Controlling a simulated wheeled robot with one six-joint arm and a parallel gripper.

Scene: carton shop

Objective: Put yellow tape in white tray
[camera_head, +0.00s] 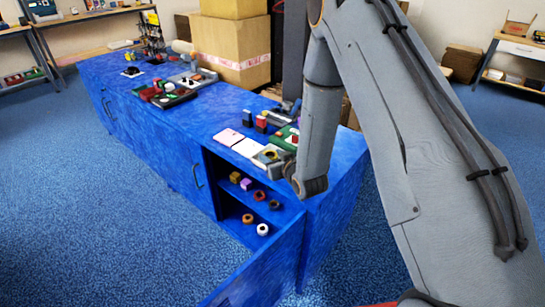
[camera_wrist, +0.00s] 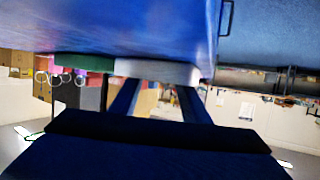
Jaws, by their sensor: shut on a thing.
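My gripper (camera_head: 270,157) is at the near right end of the blue counter, low over its top. It is shut on a small yellow thing (camera_head: 272,154), which looks like the yellow tape; the gripper partly hides it. A whitish tray (camera_head: 258,160) shows at the gripper, partly covered by it. I cannot tell whether the tape touches the tray. In the blurred, upside-down wrist view, my gripper's fingers (camera_wrist: 157,103) reach toward a white edge (camera_wrist: 170,72), with green and reddish edges beside it. The tape cannot be made out there.
Pink and white pads (camera_head: 229,137) lie left of the gripper. A green tray (camera_head: 287,137) with small items is behind it. The cabinet door (camera_head: 265,270) below stands open, showing shelves with several rolls and blocks. More trays (camera_head: 165,95) stand farther along the counter (camera_head: 170,125).

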